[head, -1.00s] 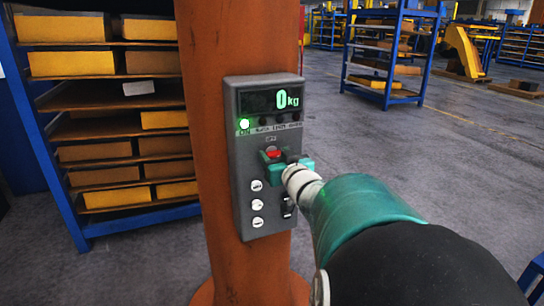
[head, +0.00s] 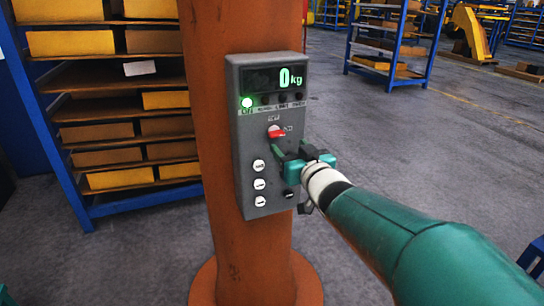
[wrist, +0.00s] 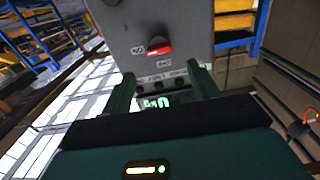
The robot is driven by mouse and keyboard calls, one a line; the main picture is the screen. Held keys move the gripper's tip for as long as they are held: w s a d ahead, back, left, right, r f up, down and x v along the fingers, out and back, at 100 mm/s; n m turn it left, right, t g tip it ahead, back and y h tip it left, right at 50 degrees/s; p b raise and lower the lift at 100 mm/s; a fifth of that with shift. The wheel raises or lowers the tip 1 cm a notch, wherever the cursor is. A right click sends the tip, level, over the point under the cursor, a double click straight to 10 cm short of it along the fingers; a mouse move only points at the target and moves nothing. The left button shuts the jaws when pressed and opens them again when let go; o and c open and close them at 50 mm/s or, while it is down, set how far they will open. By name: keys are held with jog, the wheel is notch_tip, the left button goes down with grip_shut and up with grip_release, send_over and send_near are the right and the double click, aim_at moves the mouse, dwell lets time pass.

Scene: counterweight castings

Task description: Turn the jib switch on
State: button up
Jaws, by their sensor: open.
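The switch with a red handle (head: 276,132) is on the upper middle of a grey control box (head: 242,170). It also shows in the wrist view (wrist: 159,47), where the picture is upside down. Its handle lies about level, with a label that looks like ON to its right in the head view. A lamp (head: 247,102) glows green, and the display (head: 277,77) reads 0 kg. My gripper (head: 276,160) is open, just below the switch and close to the box face. Its two green fingers stand apart with nothing between them, as the wrist view (wrist: 160,75) shows.
The box is on a rust-coloured column (head: 213,200) with a round base. Several white buttons (head: 259,184) sit below the switch. A blue rack (head: 90,205) with yellow and brown blocks stands at left. The grey floor on the right is mostly clear.

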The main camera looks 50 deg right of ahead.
jog(key=shift+v, duration=2.9)
